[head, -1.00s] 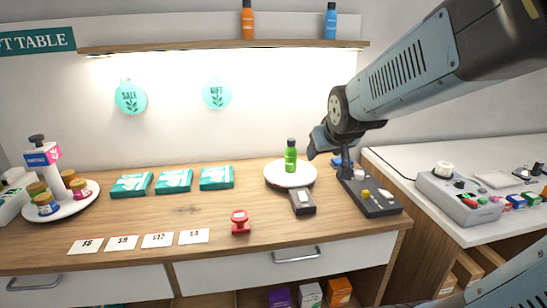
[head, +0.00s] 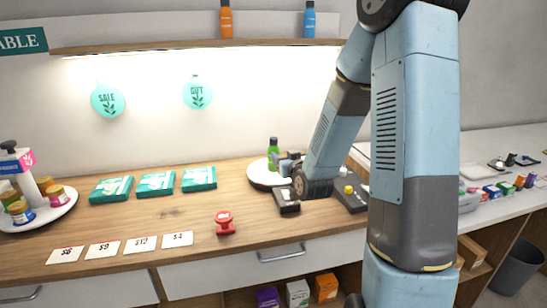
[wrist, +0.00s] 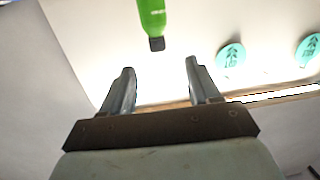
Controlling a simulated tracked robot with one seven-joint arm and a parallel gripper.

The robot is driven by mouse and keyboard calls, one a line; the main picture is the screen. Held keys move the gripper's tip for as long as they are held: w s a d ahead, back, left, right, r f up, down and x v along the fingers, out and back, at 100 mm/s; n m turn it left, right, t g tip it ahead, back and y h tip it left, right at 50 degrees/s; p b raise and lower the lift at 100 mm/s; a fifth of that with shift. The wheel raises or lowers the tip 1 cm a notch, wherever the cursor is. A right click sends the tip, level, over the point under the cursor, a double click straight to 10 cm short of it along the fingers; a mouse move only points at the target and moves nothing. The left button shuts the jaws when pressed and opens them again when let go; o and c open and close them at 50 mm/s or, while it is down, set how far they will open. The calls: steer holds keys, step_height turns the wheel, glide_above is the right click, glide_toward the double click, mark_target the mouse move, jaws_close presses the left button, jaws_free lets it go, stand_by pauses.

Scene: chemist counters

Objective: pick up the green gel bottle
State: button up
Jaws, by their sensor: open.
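The green gel bottle (head: 272,150) with a dark cap stands upright on a round white plate (head: 256,181) on the wooden counter. My gripper (head: 284,160) is just right of the bottle in the head view and partly covers the plate. In the wrist view the bottle (wrist: 153,17) appears upside down at the top edge. It lies beyond the two open fingers (wrist: 160,72), roughly in line with the gap between them. Nothing is between the fingers.
A black card device (head: 287,203) sits close in front of the plate. A dark tray (head: 352,198) is to the right, partly behind my arm. Teal boxes (head: 155,184) and a red stamp-like item (head: 225,223) lie to the left. A shelf (head: 200,47) runs above.

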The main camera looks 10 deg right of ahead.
mark_target(275, 144)
steer(key=shift+m+t, duration=0.3)
steer(key=shift+t, duration=0.2)
steer(key=w, duration=0.9)
steer(key=w+f, duration=0.1)
steer(key=w, duration=0.4)
steer(key=shift+a, duration=0.15)
steer(key=shift+c, duration=0.3)
jaws_close()
